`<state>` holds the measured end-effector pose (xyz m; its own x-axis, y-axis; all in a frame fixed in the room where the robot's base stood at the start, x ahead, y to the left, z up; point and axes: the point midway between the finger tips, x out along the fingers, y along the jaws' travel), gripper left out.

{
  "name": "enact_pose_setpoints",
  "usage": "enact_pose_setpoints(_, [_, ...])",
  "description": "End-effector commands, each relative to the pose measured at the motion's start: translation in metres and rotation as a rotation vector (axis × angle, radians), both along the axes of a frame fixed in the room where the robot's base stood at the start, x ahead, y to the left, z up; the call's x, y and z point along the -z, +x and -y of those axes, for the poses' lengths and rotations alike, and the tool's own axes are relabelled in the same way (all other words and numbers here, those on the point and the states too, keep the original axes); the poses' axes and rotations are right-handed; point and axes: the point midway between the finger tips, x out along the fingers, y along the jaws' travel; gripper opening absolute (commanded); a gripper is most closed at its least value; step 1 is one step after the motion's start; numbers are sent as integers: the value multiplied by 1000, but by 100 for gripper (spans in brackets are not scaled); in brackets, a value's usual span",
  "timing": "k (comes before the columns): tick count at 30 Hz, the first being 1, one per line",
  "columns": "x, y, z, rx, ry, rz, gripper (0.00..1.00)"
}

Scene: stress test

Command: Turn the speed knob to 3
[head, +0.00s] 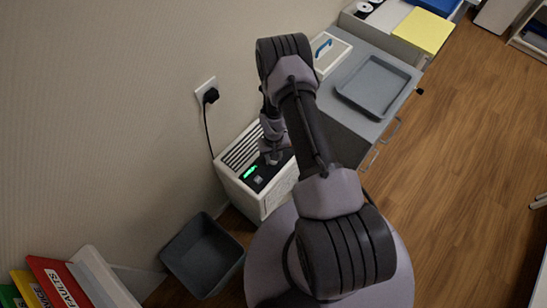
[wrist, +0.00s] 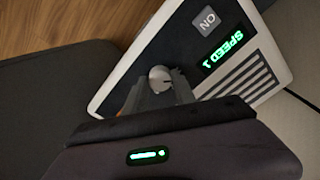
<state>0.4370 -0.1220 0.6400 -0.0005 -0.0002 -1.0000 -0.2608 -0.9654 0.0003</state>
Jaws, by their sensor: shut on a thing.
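A white appliance (head: 255,203) with a slatted vent stands against the wall. It also shows in the wrist view (wrist: 122,82), with a black panel on top. The round grey speed knob (wrist: 161,75) has a small dark mark on its right side. My gripper (wrist: 160,86) is shut on the knob, one finger on each side. In the head view my gripper (head: 271,158) is over the panel and hides the knob. A grey ON button (wrist: 208,19) is beside the display.
A plug (head: 210,96) with a black cord is on the wall behind the appliance. A dark bin (head: 203,255) is on the floor to its left. A grey cabinet with a tray (head: 375,85) stands behind my arm. Open wood floor is at the right.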

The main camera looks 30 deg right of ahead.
Motion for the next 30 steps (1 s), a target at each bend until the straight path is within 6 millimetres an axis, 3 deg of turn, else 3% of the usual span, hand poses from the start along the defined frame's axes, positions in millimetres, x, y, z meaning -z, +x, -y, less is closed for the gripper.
enact_pose_setpoints(30, [2, 1, 0, 959, 0, 2, 0])
